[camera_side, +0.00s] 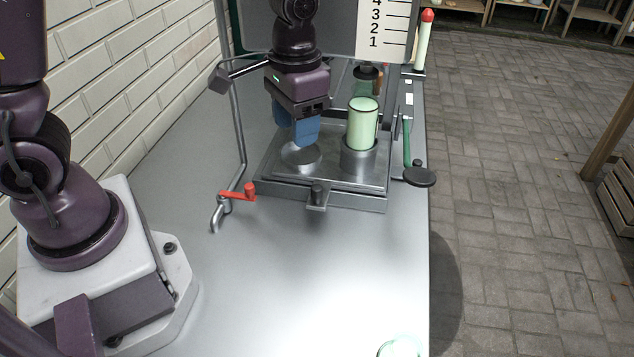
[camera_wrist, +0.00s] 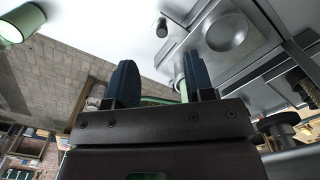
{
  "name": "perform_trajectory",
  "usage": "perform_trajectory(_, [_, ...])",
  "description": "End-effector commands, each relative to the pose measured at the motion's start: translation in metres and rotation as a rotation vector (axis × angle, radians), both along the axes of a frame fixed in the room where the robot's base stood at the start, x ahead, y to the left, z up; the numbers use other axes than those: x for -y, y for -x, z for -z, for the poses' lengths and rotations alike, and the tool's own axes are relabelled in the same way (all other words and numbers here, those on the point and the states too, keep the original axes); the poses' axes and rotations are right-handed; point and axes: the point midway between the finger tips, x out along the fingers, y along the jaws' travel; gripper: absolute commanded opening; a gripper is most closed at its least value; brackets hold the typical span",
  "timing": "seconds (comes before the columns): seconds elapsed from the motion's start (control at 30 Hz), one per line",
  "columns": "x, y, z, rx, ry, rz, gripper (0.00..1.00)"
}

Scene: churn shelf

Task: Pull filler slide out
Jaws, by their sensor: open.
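The filler slide (camera_side: 275,170) is a grey metal plate on a low base, with a dark knob (camera_side: 317,195) at its front edge. It also shows in the wrist view, with its knob (camera_wrist: 162,28) near the top. The plate carries a shallow round seat (camera_side: 301,158) at left and a metal holder with a pale green cylinder (camera_side: 362,125) at right. My gripper (camera_side: 305,142), with blue fingers, hangs over the left part of the plate, behind the knob and apart from it. In the wrist view the fingers (camera_wrist: 160,82) are spread with nothing clearly held.
A bent pipe with a red-handled tap (camera_side: 240,192) stands left of the slide. A green lever with a black disc (camera_side: 419,177) is at right. Another pale green container (camera_side: 400,348) sits at the front table edge. The metal table in front of the slide is clear.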

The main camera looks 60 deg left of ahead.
Motion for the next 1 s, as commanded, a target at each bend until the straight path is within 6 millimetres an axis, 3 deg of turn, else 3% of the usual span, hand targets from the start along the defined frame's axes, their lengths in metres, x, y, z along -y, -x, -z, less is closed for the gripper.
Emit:
perform_trajectory(0.1, [0.003,-0.019,0.016,-0.015,-0.003,-0.012,0.48])
perform_trajectory(0.23, [0.005,-0.035,0.013,0.024,0.001,-0.029,0.48])
perform_trajectory(0.37, [0.005,-0.034,0.026,0.023,0.001,-0.038,0.48])
perform_trajectory(0.8, [0.004,-0.033,0.113,0.021,0.001,-0.037,0.48])
perform_trajectory(1.0, [0.004,-0.034,0.135,0.024,0.001,-0.037,0.48])
